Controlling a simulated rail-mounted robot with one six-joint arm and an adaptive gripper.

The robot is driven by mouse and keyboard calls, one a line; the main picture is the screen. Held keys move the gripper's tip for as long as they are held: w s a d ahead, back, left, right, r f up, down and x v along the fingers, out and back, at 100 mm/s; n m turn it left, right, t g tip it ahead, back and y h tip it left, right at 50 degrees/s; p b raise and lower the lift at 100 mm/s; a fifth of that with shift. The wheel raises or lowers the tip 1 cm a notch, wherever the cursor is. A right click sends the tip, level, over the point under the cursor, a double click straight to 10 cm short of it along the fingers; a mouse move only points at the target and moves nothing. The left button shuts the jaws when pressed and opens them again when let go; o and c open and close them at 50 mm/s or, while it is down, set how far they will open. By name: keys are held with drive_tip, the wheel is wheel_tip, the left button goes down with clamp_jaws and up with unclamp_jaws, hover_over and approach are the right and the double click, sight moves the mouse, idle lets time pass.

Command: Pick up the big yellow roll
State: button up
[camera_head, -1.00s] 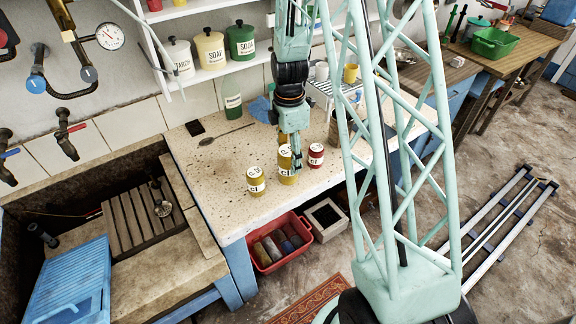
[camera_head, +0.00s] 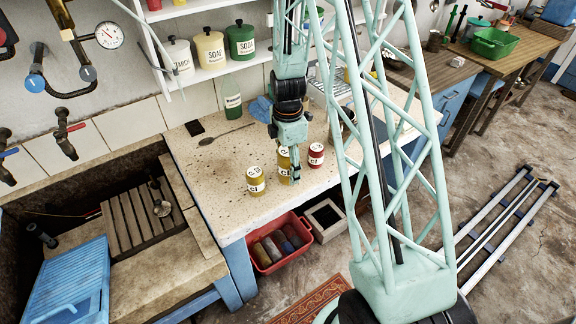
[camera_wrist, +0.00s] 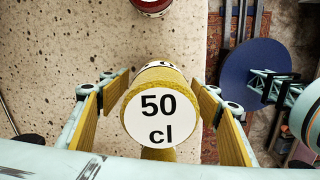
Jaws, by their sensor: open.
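The big yellow roll (camera_head: 284,166) stands upright on the speckled stone worktop, partly hidden behind my gripper (camera_head: 294,172) in the head view. In the wrist view the yellow roll (camera_wrist: 151,118) shows its round white end marked "50 cl". My gripper (camera_wrist: 161,90) is open, with one finger on each side of this roll. Gaps show between the roll and both fingers, the left one narrower near its tip. Nothing is gripped.
A shorter yellow roll (camera_head: 255,180) stands to the left and a red roll (camera_head: 316,155) to the right on the worktop (camera_head: 225,190). The red one's edge shows in the wrist view (camera_wrist: 150,5). A red crate (camera_head: 280,245) sits below the front edge.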

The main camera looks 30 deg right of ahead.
sight(288, 160)
drive_tip(key=shift+c, duration=0.5)
drive_tip(key=c, duration=1.3)
drive_tip(key=shift+r, duration=0.15)
drive_tip(key=shift+r, duration=1.6)
drive_tip(key=s+a, duration=0.1)
drive_tip(key=s, duration=0.4)
drive_tip(key=s+a+r, duration=0.1)
drive_tip(key=s, duration=0.4)
drive_tip(key=s+a, duration=0.1)
drive_tip(key=s, duration=0.4)
drive_tip(key=shift+s+r, duration=0.3)
drive_tip(key=shift+s, duration=0.05)
